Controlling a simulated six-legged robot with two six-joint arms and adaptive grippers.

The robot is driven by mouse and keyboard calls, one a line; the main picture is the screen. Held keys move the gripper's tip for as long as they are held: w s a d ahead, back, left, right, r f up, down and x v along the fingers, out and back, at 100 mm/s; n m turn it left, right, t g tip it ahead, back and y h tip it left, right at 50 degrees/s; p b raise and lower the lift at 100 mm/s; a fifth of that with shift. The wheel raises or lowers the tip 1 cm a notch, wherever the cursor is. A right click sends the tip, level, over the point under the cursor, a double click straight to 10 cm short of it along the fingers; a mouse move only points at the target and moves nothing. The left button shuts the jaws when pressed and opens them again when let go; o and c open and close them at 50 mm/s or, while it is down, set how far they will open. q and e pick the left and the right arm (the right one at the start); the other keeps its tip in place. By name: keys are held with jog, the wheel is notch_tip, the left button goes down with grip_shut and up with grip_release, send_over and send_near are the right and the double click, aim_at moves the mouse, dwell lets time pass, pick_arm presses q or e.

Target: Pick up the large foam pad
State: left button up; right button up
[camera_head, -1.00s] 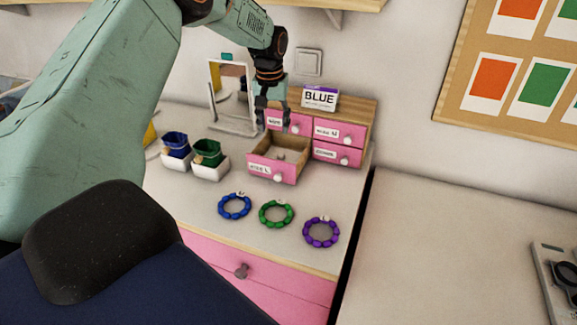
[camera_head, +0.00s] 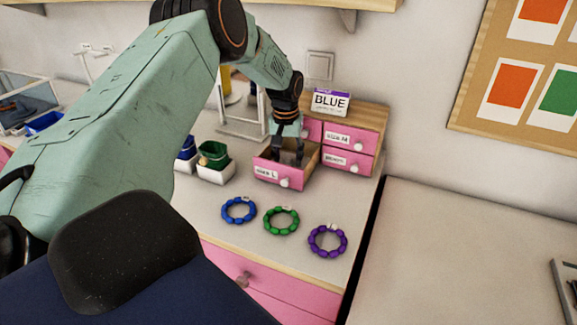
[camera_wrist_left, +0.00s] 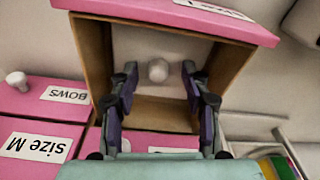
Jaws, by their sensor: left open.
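The pink drawer labelled size L (camera_head: 266,172) is pulled open in the small cabinet. In the left wrist view its wooden inside shows with a small pale rounded piece (camera_wrist_left: 158,70) on the floor, which looks like the foam pad. My left gripper (camera_head: 288,160) points down into this drawer, and the head view hides the piece. In the wrist view the two fingers of my left gripper (camera_wrist_left: 159,80) are apart, one on each side of the pale piece, with nothing held. Whether the fingertips reach its height I cannot tell. My right gripper is not in view.
The drawer walls stand close around the fingers. A BLUE box (camera_head: 331,102) stands on the cabinet. White bins (camera_head: 216,174) with blue and green contents stand left. Blue (camera_head: 240,221), green (camera_head: 281,232) and purple (camera_head: 327,255) bead rings lie in front. The right-hand table (camera_head: 450,250) is mostly clear.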

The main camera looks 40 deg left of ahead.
pick_arm(q)
jog(key=shift+w+d+f, duration=0.1)
jog(key=shift+w+f, duration=0.05)
jog(key=shift+w, duration=0.1)
jog(key=c, duration=0.3)
jog(key=shift+s, duration=0.25)
jog(key=c, duration=0.6)
jog(key=shift+w, duration=0.15)
notch_tip(320, 180, up, 7)
jog(key=shift+s+d+p, duration=0.15)
jog(key=shift+s+d, duration=0.75)
jog(key=shift+s, duration=1.95)
jog(key=shift+s+d+p, duration=0.15)
jog(key=shift+s+d, duration=0.7)
jog(key=shift+s, duration=1.95)
jog(key=shift+s+d+p, duration=0.15)
jog(key=shift+s+d, duration=0.75)
jog(key=shift+s, duration=1.95)
jog(key=shift+s, duration=0.15)
